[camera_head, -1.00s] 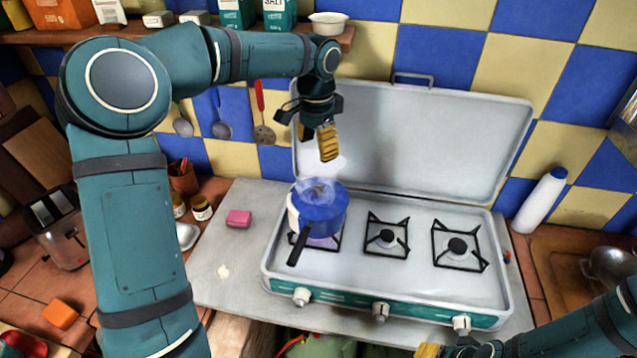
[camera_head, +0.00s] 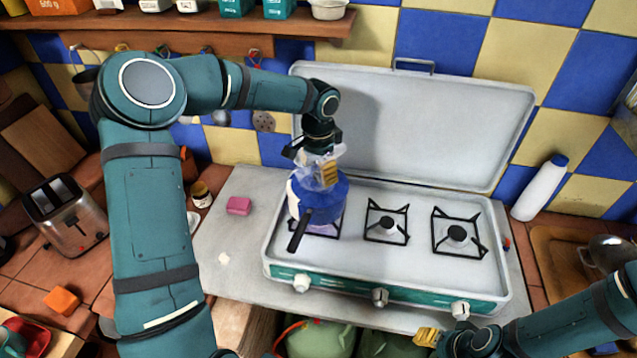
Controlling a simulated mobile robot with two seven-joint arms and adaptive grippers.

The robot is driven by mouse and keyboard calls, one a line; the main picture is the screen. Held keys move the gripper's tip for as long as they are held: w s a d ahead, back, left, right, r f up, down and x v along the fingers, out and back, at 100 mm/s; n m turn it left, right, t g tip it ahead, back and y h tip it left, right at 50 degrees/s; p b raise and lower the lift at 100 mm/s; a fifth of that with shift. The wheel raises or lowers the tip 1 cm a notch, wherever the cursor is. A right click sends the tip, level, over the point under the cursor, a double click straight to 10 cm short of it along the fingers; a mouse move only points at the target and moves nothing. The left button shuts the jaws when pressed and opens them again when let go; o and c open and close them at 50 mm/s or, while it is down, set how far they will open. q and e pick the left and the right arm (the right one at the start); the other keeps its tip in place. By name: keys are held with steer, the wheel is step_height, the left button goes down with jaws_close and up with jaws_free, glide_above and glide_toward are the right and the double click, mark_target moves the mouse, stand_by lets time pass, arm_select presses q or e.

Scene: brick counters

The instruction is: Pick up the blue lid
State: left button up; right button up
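A blue pot (camera_head: 320,194) with a black handle stands on the left burner of the white stove, with steam at its top. The blue lid cannot be told apart clearly from the pot, as my gripper and the steam cover its top. My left gripper (camera_head: 329,172) is directly over the pot's top, pointing down, with its yellow fingertips at or just above it. I cannot tell whether it touches or how far its fingers are apart. My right gripper (camera_head: 428,337) is low at the front, before the stove; its finger opening is not clear.
The stove (camera_head: 400,275) has two free burners to the right and a raised cover (camera_head: 430,125) behind. A pink sponge (camera_head: 239,205) lies left of it. A white bottle (camera_head: 540,188) stands right. A shelf (camera_head: 180,30) runs above my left arm.

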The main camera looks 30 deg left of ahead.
arm_select(q)
steer(key=shift+f, duration=0.8)
jaws_close()
